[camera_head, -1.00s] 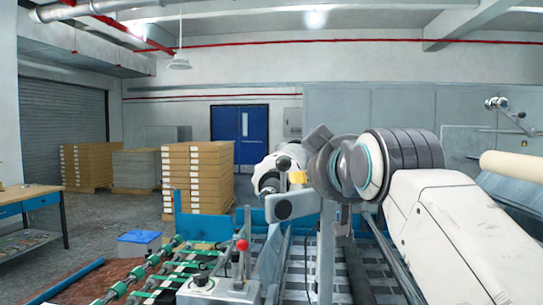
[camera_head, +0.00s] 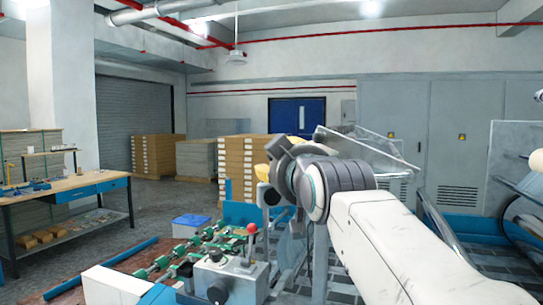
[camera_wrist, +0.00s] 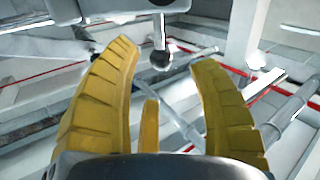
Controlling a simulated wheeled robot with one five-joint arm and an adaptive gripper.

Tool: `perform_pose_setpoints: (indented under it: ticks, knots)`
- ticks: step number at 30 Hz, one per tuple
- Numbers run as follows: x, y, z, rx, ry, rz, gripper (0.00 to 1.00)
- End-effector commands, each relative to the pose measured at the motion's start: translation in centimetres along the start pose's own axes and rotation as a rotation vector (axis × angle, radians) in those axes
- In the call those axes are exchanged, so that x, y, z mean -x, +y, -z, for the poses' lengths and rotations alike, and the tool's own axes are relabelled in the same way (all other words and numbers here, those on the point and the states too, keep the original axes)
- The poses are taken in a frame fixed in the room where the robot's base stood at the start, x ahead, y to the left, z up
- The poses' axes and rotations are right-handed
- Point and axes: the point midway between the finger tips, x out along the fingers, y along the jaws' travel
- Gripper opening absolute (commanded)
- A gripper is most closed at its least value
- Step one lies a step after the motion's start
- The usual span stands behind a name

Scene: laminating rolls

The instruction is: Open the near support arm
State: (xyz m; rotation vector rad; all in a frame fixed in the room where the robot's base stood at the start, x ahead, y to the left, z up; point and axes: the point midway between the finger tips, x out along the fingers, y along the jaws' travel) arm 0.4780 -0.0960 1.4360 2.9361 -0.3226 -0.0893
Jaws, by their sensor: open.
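A dark ball knob (camera_wrist: 160,59) on a short rod hangs from a pale housing (camera_wrist: 120,8), seen between the fingertips. I cannot tell whether this knob belongs to the near support arm. In the head view my gripper is mostly hidden behind my wrist; only a bit of yellow finger shows. A cream roll (camera_head: 537,161) is cut off at the right edge. No support arm can be clearly made out there.
A clear panel (camera_head: 370,152) is behind my arm. A workbench (camera_head: 75,190) stands left, stacked pallets (camera_head: 240,160) farther back. Grey floor shows between bench and conveyor.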

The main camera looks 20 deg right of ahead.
Motion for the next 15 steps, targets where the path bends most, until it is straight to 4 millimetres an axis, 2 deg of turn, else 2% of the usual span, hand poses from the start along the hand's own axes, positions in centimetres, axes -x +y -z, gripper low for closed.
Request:
perform_pose_setpoints:
  ticks: [8,15]
  knots:
    - [-0.7,0.2,1.1,0.0,0.037,-0.007,0.54]
    - [-3.5,0.2,1.2,0.0,0.036,-0.007,0.54]
